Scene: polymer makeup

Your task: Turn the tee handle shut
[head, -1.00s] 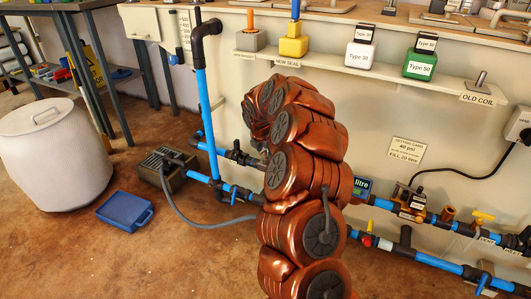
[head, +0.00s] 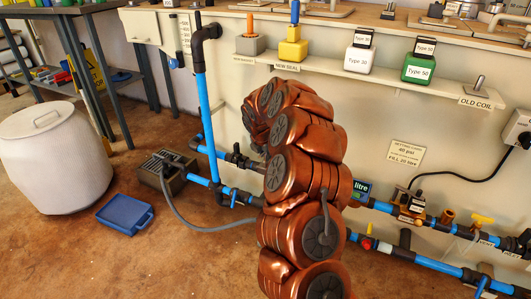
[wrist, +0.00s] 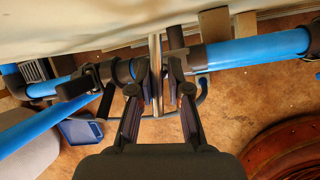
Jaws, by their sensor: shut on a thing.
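My gripper (wrist: 159,78) is in the wrist view, its two dark fingers closed on a narrow, light metallic bar, which I take for the tee handle (wrist: 155,50). The bar stands in front of the dark fittings of a blue pipe (wrist: 255,50). How the handle joins the pipe is partly hidden by the fingers. In the head view my own copper-coloured arm hides the gripper and the handle. I cannot tell how far the handle is turned.
A grey hose (head: 190,222) runs from a slotted box (head: 160,178). A blue tray (head: 125,215) and a white bin (head: 55,155) stand on the floor. A yellow-handled valve (head: 482,220) is at right.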

